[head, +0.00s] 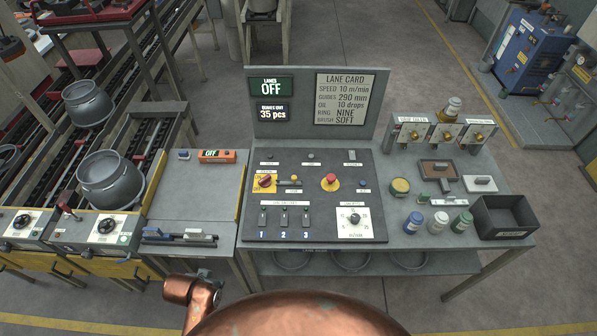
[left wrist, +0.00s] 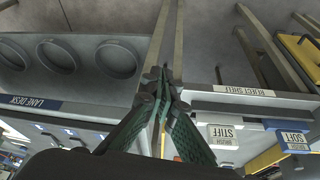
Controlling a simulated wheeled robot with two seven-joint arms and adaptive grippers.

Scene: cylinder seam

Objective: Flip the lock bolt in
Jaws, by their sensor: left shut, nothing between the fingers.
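The control panel (head: 312,205) lies on the desk in the middle of the head view. A red rotary switch (head: 264,182) on a yellow plate sits at its left, with a small yellow and metal fitting (head: 290,181) just right of it. This fitting may be the lock bolt; it is too small to tell its position. My left gripper (left wrist: 158,80) is shut and empty in the left wrist view, in front of the desk edge and away from the panel. In the head view its copper arm shows at the bottom, left of centre. My right gripper is not in view.
A red push button (head: 331,181) and three numbered switches (head: 284,217) share the panel. A display board (head: 317,102) stands behind it. Jars (head: 437,222) and a black bin (head: 503,217) are to the right. Metal pots (head: 110,178) stand on the lanes at left.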

